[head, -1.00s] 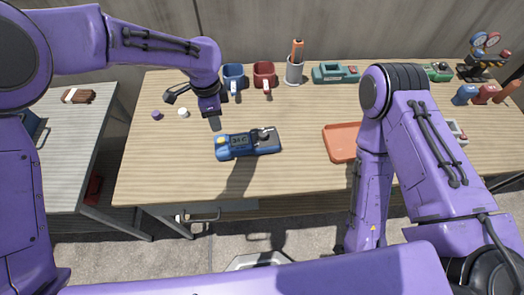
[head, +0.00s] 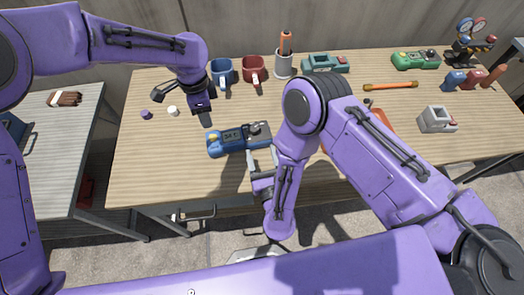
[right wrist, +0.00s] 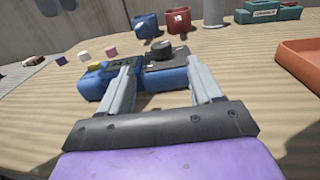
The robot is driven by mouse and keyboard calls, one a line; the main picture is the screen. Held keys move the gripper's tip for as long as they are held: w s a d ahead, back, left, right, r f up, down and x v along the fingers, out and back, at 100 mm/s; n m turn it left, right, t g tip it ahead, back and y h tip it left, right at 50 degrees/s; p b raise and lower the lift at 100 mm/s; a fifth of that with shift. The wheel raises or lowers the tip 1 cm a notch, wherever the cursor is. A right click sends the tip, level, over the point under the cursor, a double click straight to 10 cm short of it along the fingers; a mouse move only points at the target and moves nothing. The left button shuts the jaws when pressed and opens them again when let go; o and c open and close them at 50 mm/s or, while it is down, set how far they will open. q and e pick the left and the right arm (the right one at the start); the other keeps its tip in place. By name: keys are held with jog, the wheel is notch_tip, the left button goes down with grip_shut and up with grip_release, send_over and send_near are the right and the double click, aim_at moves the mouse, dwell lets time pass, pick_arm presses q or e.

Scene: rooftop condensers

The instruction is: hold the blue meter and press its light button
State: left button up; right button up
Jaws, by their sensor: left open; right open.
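The blue meter (head: 229,148) lies flat on the wooden table, with a display, a yellow button (head: 212,138) at its left end and a dark dial at its right. It also shows in the right wrist view (right wrist: 97,86), with the yellow button (right wrist: 97,66) and black dial (right wrist: 161,48). My left gripper (head: 203,110) is open and empty, above and behind the meter's left part. My right gripper (head: 259,160) is open at the meter's near side, its fingers (right wrist: 163,75) spread towards the dial half. I cannot tell whether they touch it.
A blue mug (head: 221,72), a red mug (head: 253,70) and a pen cup (head: 284,65) stand behind. Purple (head: 146,114) and white (head: 172,111) pieces lie left. An orange tray (right wrist: 298,62) is right, partly behind my right arm in the head view. The table's front left is clear.

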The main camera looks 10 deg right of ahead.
aim_at(256, 132)
jog(key=w, duration=1)
jog(key=shift+w+a, duration=0.25)
jog(key=shift+c, duration=0.3)
jog(key=c, duration=1)
pick_arm(q)
jog(key=shift+c, duration=0.9)
pick_arm(e)
grip_shut()
pick_arm(q)
grip_shut()
